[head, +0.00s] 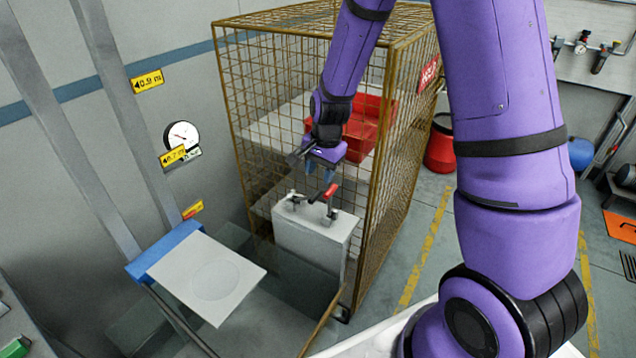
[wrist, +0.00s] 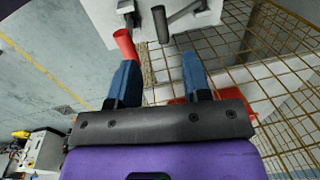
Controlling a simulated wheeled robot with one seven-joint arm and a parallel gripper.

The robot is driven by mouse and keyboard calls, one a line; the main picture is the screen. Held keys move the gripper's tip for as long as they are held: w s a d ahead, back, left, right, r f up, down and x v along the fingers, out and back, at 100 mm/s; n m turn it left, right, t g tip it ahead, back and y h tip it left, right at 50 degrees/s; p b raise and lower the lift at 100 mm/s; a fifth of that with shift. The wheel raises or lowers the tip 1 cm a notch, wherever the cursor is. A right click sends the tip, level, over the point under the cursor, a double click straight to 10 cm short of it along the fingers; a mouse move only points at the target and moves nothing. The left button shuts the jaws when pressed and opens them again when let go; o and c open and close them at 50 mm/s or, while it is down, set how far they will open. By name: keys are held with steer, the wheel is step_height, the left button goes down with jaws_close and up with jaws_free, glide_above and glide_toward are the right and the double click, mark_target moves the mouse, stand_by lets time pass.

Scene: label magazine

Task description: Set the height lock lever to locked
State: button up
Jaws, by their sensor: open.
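A lever with a red handle (head: 330,192) stands on top of a white box-shaped housing (head: 310,240). In the wrist view the red handle (wrist: 125,43) lies just beyond the tip of the left finger, close to it; I cannot tell whether they touch. A dark lever (head: 294,199) is beside it on the housing and also shows in the wrist view (wrist: 185,20). No label on either lever is readable. My gripper (head: 320,173) is just above the red handle, pointing down. In the wrist view my gripper (wrist: 160,75) is open, with nothing between the fingers.
A wire mesh cage (head: 385,170) rises around and behind the housing, with a red bin (head: 372,110) inside. A white plate on a blue-edged platform (head: 210,278) is at the lower left. Yellow height tags and a round gauge (head: 181,136) are on the left wall.

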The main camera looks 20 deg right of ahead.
steer(key=shift+s+d+r, duration=0.1)
steer(key=shift+r, duration=0.75)
steer(key=shift+s+d+r, duration=0.1)
steer(key=shift+r, duration=0.7)
steer(key=shift+r, duration=0.1)
steer(key=s+r+n+t, duration=0.1)
steer(key=s+r+n, duration=0.3)
steer(key=r, duration=0.5)
steer(key=s+r+n+t, duration=0.1)
steer(key=s+r+n, duration=0.1)
steer(key=s+r, duration=0.6)
steer(key=s+r+n+t, duration=0.1)
steer(key=s+r+n, duration=0.1)
steer(key=s+r, duration=0.2)
steer(key=s+d+r+n, duration=0.1)
steer(key=s+r+n, duration=0.2)
steer(key=s, duration=0.8)
steer(key=shift+d+r+t+h, duration=0.25)
steer(key=shift+r+t+h, duration=0.15)
steer(key=shift+r, duration=0.2)
steer(key=shift+a, duration=0.15)
